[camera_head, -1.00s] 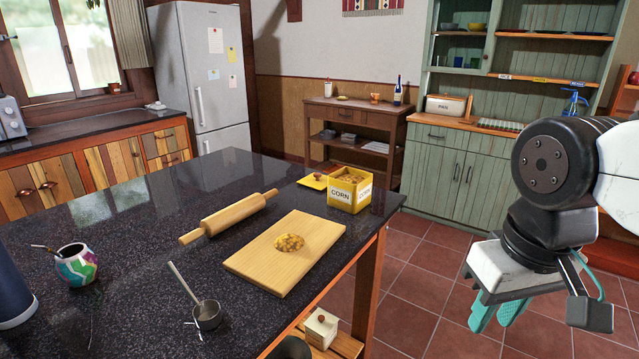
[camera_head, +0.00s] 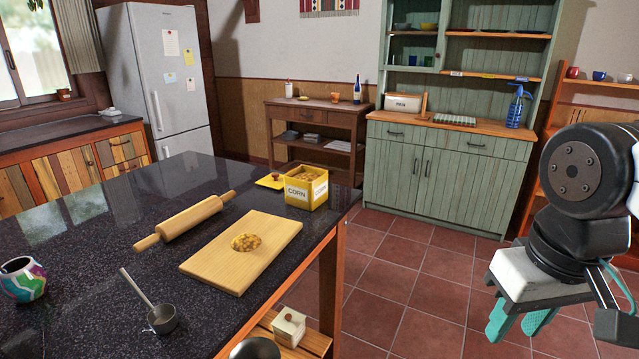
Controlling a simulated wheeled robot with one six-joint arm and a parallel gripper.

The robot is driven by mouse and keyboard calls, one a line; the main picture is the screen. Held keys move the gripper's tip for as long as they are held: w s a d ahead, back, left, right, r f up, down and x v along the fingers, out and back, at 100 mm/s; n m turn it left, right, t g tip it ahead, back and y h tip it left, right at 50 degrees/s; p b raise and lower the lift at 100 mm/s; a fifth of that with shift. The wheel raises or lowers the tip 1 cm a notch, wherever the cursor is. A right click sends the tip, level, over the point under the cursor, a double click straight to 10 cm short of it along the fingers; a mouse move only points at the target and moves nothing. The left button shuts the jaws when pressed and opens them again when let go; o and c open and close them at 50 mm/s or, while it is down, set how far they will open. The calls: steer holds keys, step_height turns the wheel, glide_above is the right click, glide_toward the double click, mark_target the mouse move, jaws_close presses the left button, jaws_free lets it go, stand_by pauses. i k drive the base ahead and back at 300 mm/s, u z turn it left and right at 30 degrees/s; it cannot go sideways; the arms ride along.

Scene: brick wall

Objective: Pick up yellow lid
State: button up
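The yellow lid (camera_head: 270,181) lies flat on the dark countertop, just left of the yellow corn box. A small brown knob shows on it. The corn box (camera_head: 306,187) is open at the top and holds corn-coloured contents. My gripper (camera_head: 522,322) hangs at the lower right, over the tiled floor and well away from the counter. Its teal fingers point down. The fingers overlap in this view, so their gap is not clear. I see nothing held between them.
On the dark counter (camera_head: 90,225) are a rolling pin (camera_head: 186,221), a cutting board (camera_head: 215,270) with a corn-coloured pile, a metal measuring cup (camera_head: 162,319) and a colourful gourd cup (camera_head: 22,281). Red tiled floor (camera_head: 410,290) is clear between counter and green cabinet (camera_head: 440,175).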

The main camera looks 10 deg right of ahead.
mark_target(274, 181)
steer(key=u, duration=0.1)
steer(key=k, duration=0.25)
steer(key=z, duration=1.05)
steer(key=i, duration=1.45)
steer(key=u, duration=0.5)
steer(key=i, duration=0.85)
steer(key=u, duration=1.45)
steer(key=i, duration=0.6)
steer(key=u, duration=0.45)
